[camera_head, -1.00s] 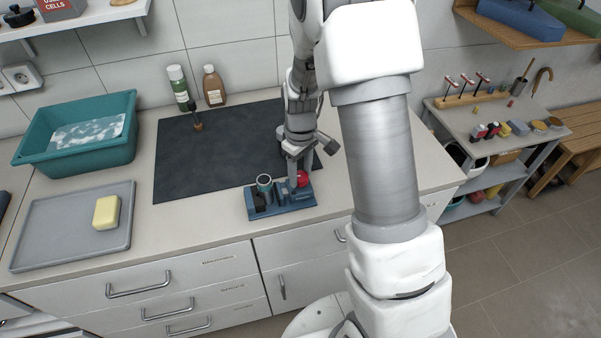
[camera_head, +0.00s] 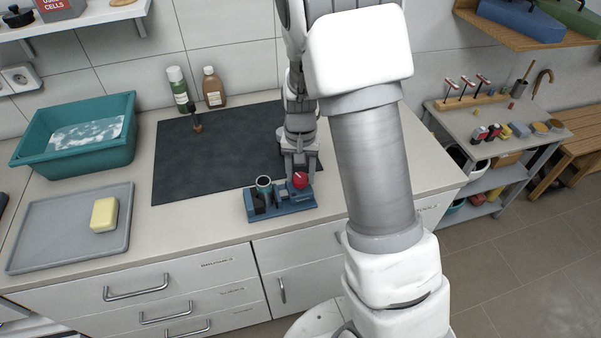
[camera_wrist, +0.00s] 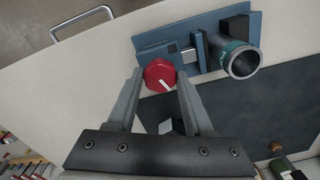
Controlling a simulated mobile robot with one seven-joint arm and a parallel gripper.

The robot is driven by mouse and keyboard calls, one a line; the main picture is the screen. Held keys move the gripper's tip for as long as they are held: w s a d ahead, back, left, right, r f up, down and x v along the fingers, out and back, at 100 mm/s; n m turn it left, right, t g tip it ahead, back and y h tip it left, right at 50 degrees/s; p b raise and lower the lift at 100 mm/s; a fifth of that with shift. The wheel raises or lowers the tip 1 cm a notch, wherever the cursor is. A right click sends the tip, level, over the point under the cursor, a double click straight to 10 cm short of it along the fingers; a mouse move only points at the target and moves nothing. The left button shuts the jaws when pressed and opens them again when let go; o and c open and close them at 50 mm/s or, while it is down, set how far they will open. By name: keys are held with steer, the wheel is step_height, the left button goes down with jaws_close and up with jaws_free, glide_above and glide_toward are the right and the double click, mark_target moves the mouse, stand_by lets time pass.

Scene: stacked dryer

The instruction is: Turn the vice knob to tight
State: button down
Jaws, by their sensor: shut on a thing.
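The blue vice (camera_head: 283,207) stands on the counter near its front edge. A dark teal hollow cylinder (camera_wrist: 241,62) sits between its jaws; it also shows in the head view (camera_head: 264,184). The round red knob (camera_wrist: 159,73) is at the vice's end, with a white pointer line toward the lower right in the wrist view. It shows in the head view too (camera_head: 301,180). My gripper (camera_wrist: 160,76) has one finger on each side of the knob and is shut on it. Any tight or loose marking is not readable.
A dark mat (camera_head: 215,155) lies behind the vice. A grey tray (camera_head: 70,256) with a yellow block (camera_head: 105,214) and a teal tub (camera_head: 75,150) are at the left. Two bottles (camera_head: 213,88) stand by the wall. The counter left of the vice is clear.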

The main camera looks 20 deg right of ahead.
mark_target(301, 178)
steer(key=m+p, duration=0.1)
steer(key=m, duration=0.4)
steer(key=shift+r+m, duration=0.1)
steer(key=shift+m, duration=0.2)
steer(key=m+p, duration=0.1)
steer(key=m, duration=0.3)
steer(key=shift+m+p, duration=0.4)
steer(key=shift+c, duration=1.5)
jaws_free()
step_height(301, 178, up, 17)
steer(key=shift+r+p, duration=0.15)
steer(key=shift+p, duration=0.2)
